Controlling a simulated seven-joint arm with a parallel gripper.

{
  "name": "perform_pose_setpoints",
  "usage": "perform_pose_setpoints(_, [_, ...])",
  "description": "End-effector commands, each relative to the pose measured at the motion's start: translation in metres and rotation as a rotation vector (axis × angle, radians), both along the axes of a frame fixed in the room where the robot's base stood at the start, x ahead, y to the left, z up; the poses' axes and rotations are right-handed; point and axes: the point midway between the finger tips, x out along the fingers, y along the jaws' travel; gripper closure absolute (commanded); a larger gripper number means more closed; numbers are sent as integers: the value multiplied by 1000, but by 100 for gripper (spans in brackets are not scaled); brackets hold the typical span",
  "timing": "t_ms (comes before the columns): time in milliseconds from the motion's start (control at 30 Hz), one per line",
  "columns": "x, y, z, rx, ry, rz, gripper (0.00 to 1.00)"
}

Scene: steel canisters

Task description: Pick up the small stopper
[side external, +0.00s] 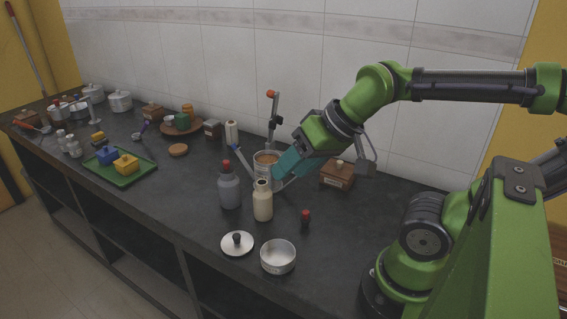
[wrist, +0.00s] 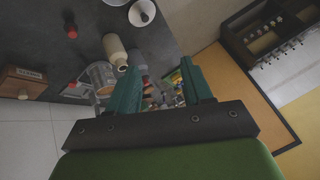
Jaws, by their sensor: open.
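The small stopper (side external: 306,218), dark with a red top, stands on the dark counter right of the cream bottle (side external: 263,204). Its red top also shows in the wrist view (wrist: 71,32), at the upper left. The cream bottle has an open neck with no stopper in it. The grey bottle (side external: 229,188) beside it has a red stopper in its neck. My gripper (side external: 285,166) is open and empty, above and behind the small stopper, near the glass canister (side external: 266,172). In the wrist view its two teal fingers (wrist: 160,68) are spread apart, away from the stopper.
A steel pot (side external: 278,257) and its lid (side external: 237,244) lie near the counter's front edge. A wooden box (side external: 337,175) stands at the back right, near my wrist. A green tray (side external: 120,168) is far left. The counter around the stopper is clear.

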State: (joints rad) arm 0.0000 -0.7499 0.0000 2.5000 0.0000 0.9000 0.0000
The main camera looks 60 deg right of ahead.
Motion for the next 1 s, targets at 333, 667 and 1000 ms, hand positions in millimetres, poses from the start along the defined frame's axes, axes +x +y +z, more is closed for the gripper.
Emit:
perform_pose_setpoints(333, [11,-11,-14,12,81,-35,50])
perform_pose_setpoints(667, [38,-88,-55,288,511,-903,50])
perform_pose_setpoints(1000, [35,-132,-61,469,585,-1790,50])
